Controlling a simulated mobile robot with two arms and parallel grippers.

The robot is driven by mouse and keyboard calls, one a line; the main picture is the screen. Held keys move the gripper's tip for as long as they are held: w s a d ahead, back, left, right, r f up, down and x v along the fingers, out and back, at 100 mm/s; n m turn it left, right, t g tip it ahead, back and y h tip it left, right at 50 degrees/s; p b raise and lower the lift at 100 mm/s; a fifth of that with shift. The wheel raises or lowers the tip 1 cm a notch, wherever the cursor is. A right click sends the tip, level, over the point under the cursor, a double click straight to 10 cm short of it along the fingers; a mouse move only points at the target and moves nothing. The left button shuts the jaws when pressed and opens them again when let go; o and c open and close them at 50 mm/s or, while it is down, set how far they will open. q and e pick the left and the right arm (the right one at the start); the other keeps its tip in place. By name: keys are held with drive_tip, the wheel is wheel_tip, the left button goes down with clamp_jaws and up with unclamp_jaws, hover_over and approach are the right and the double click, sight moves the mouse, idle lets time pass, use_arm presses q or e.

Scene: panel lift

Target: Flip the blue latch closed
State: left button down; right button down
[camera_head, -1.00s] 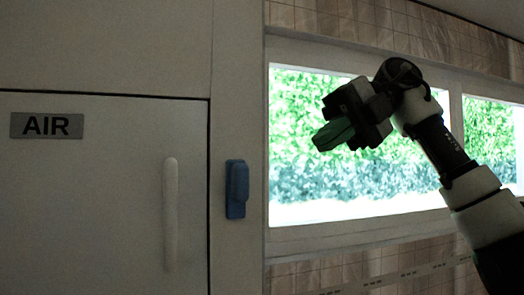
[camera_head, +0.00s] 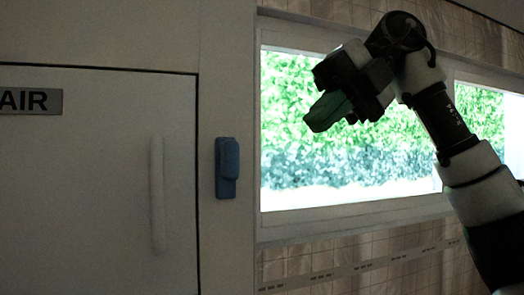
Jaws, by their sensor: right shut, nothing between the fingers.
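The blue latch (camera_head: 227,168) is mounted upright on the pale frame just right of the panel door. Its raised part stands vertical over its backplate, and it does not reach across the door's edge. My right gripper (camera_head: 322,115) is up and to the right of the latch, in front of the window. Its greenish fingers are together and empty, pointing down and left, clear of the latch. My left gripper does not show.
The pale panel door (camera_head: 90,200) has a vertical handle (camera_head: 157,195) near its right edge and a grey AIR sign (camera_head: 30,101) at the upper left. A bright window (camera_head: 350,185) lies behind my right arm, with tiled wall (camera_head: 350,262) below it. Space in front of the latch is clear.

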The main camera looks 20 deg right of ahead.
sight(240, 147)
drive_tip(key=a+f, duration=0.1)
drive_tip(key=a, duration=0.1)
drive_tip(key=a+f+p, duration=0.1)
drive_tip(key=a, duration=0.1)
drive_tip(key=a+f+p, duration=0.1)
drive_tip(key=a, duration=0.2)
drive_tip(key=shift+s+f, duration=0.15)
drive_tip(key=shift+a+f+p, duration=0.1)
drive_tip(key=shift+a+p, duration=0.25)
drive_tip(key=shift+a, duration=0.25)
drive_tip(key=shift+d, duration=0.2)
drive_tip(key=shift+a+r, duration=0.25)
drive_tip(key=shift+a, duration=0.2)
drive_tip(key=shift+a+r, duration=0.1)
drive_tip(key=shift+a, duration=0.2)
drive_tip(key=shift+a+r, duration=0.15)
drive_tip(key=shift+a, duration=0.75)
